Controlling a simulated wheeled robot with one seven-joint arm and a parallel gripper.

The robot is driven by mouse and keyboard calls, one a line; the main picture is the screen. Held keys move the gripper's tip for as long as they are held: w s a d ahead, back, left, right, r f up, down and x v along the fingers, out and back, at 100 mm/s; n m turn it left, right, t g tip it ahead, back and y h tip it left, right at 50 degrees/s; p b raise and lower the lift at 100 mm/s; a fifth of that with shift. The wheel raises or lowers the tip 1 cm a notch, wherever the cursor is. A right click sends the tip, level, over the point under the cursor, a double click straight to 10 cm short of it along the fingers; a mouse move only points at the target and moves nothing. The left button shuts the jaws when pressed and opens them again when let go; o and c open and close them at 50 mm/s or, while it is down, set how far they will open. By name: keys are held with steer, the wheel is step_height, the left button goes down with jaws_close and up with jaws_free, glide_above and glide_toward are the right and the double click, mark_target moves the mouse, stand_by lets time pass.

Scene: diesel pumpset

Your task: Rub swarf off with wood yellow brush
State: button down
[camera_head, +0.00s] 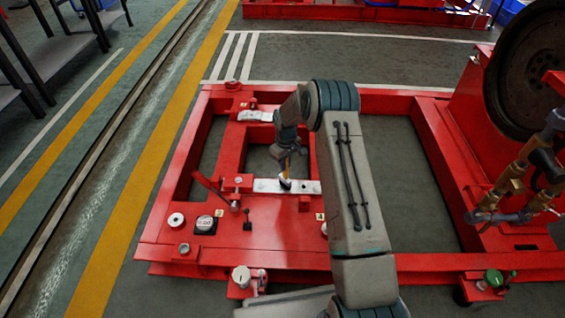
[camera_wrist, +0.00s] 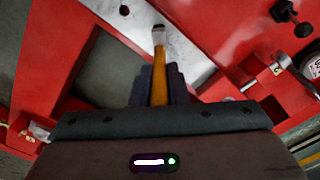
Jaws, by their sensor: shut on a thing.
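My gripper (camera_wrist: 160,85) is shut on the yellow wooden handle of the brush (camera_wrist: 160,69), which points away from the wrist camera. The brush's pale metal band and dark tip lie over a light metal plate (camera_wrist: 185,50) on the red frame. In the head view the brush (camera_head: 286,165) hangs below my gripper (camera_head: 288,150), its head at the plate (camera_head: 310,187). I cannot tell whether the bristles touch the plate. The plate looks grey and mottled in the wrist view; I cannot make out separate swarf.
The red pumpset frame (camera_head: 395,101) has open gaps around the plate. A large dark wheel (camera_head: 530,65) and brass piping (camera_head: 515,180) are at right.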

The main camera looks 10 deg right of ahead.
steer(key=w+a+b, duration=0.1)
steer(key=a, duration=0.8)
steer(key=shift+w, duration=0.4)
stand_by(3.1)
